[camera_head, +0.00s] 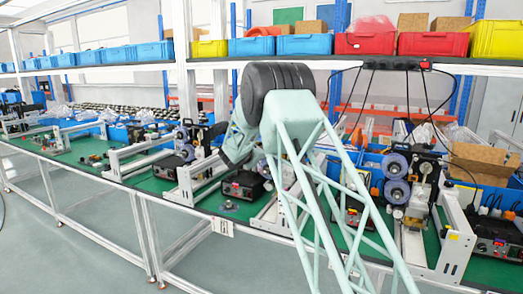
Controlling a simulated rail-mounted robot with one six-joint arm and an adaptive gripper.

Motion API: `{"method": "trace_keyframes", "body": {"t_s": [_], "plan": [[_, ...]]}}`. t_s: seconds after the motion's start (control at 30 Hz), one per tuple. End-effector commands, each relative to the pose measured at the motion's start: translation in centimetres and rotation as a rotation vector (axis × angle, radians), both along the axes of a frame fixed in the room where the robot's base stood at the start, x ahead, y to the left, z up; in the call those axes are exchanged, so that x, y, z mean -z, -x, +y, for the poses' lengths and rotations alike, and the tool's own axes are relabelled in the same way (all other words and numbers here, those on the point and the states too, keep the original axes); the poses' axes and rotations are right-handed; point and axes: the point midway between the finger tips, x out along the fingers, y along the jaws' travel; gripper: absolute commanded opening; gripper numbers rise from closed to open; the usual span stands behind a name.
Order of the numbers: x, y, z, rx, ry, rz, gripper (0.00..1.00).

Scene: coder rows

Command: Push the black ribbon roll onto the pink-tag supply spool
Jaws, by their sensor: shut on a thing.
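My teal lattice arm with its dark elbow crosses the middle of the head view and bends down behind toward the bench. My gripper cannot be made out; the arm hides that area. Blue-rimmed spools, an upper (396,166) and a lower one (397,191), sit on the coder machine (424,185) right of my arm. Smaller spools (184,143) sit on a machine left of my arm. I cannot make out a pink tag on any spool. No black ribbon roll can be told apart; it may be hidden behind my arm.
A green-topped bench (90,152) carries a row of coder machines with white frames. A small dark disc (230,206) lies near its front edge. A control box (243,184) stands behind it. A shelf above (400,63) holds coloured bins. An open carton (482,162) stands right.

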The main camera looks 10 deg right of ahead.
Motion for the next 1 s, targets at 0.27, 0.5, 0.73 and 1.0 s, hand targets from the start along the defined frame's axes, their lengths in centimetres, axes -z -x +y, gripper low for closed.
{"method": "trace_keyframes", "body": {"t_s": [0.27, 0.5, 0.73, 1.0], "plan": [[-0.04, -0.29, -0.21, 0.001, 0.001, -0.001, 0.24], [-0.06, -0.52, -0.37, 0.001, 0.001, -0.001, 0.24], [-0.08, -0.57, -0.41, 0.0, 0.001, -0.001, 0.24], [-0.06, -0.56, -0.41, 0.001, 0.001, -0.001, 0.49]]}}
